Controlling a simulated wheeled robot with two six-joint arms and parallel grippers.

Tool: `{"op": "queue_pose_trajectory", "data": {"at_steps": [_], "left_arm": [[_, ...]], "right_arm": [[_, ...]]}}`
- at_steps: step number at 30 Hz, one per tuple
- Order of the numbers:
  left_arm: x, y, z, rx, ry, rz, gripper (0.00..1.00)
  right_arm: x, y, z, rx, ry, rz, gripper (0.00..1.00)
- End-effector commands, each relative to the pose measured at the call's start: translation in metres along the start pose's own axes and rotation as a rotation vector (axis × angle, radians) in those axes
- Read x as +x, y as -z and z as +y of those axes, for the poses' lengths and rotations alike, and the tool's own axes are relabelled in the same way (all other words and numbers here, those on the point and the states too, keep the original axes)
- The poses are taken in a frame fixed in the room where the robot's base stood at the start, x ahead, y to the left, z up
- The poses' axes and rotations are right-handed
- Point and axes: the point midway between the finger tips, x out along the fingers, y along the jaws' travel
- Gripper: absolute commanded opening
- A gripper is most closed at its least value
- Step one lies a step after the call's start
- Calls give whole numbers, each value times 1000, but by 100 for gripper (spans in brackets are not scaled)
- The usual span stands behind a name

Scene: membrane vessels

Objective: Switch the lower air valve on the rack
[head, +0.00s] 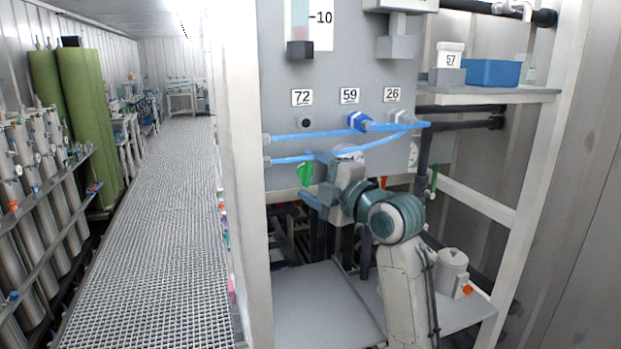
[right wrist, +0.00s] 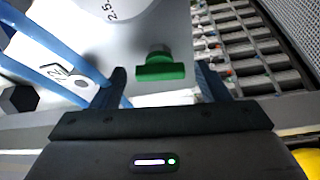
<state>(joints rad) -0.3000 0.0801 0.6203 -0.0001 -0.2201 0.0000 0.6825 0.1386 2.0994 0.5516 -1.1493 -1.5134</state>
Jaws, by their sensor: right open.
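A green valve handle (head: 305,173) sits low on the grey rack panel (head: 340,85), below the blue hoses. In the right wrist view the green handle (right wrist: 160,70) lies crosswise between my open fingers, on a short round stem. My right gripper (head: 316,182) is open beside this handle in the head view; in the right wrist view its fingertips (right wrist: 162,82) stand either side of it with gaps. No contact shows. Another green handle (head: 434,180) is on piping further right. My left gripper is not in view.
Blue hoses (head: 310,136) cross the panel just above my right gripper, and also show at the left in the wrist view. Labels 72, 59 and 26 mark fittings above. A white post (head: 238,170) stands left of the panel. A grey shelf (head: 320,305) lies below.

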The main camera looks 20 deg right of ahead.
Motion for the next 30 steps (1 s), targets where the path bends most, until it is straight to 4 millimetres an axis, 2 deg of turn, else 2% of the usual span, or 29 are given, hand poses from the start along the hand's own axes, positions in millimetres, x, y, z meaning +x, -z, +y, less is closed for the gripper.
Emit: {"op": "queue_pose_trajectory", "data": {"at_steps": [9,15,22,30], "left_arm": [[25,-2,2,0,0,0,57],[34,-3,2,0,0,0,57],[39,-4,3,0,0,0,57],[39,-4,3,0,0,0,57]], "right_arm": [[-56,-2,-4,-7,1,-3,69],[-84,-2,-3,-5,2,-3,69],[-100,-1,-2,-2,3,-1,69],[-102,0,-1,0,2,0,69]]}}
